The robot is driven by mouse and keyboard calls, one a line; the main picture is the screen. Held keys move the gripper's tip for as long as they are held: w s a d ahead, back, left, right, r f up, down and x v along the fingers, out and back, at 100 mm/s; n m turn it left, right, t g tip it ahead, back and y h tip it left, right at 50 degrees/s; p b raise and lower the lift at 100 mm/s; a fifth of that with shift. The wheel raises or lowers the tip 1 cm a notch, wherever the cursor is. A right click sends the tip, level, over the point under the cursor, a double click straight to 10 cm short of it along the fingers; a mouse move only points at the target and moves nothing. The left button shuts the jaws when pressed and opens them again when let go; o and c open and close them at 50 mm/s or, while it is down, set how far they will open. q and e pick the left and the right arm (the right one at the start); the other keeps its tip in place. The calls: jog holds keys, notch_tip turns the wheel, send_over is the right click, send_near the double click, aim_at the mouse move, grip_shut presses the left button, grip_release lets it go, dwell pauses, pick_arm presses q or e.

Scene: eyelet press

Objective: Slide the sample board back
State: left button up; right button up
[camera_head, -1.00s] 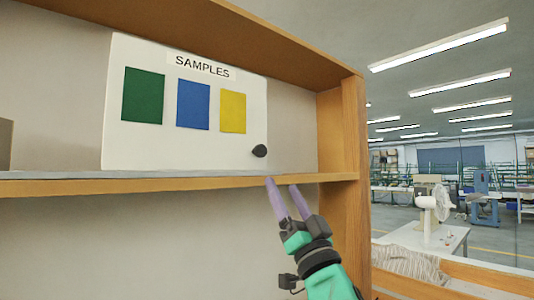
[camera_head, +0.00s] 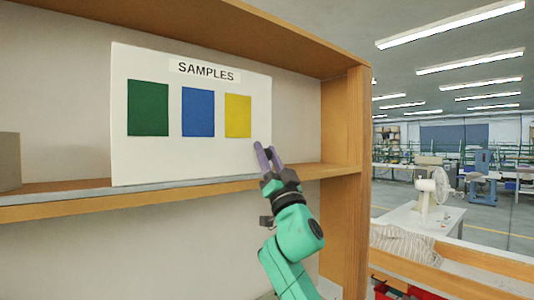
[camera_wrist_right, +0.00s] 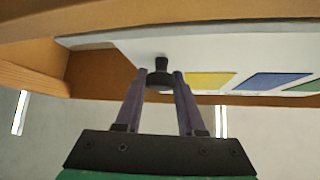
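The white sample board (camera_head: 210,150) stands upright on the shelf, leaning near the back panel. It is labelled SAMPLES and carries green, blue and yellow patches. It also shows at a slant in the right wrist view (camera_wrist_right: 205,57). A black knob (camera_wrist_right: 160,78) sits on its face near the lower right corner, and my fingers hide it in the head view. My right gripper (camera_head: 263,152) is at that corner. In the right wrist view its purple fingertips lie on either side of the knob, which fills the gap, so it looks shut on it. My left gripper is not in view.
The wooden shelf (camera_head: 60,208) has a grey strip along its front edge. An upright side panel (camera_head: 358,130) stands right of the board. A grey-brown box (camera_head: 9,162) sits at the far left, with bare shelf between it and the board.

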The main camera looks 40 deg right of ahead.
grip_shut()
dwell(1.1)
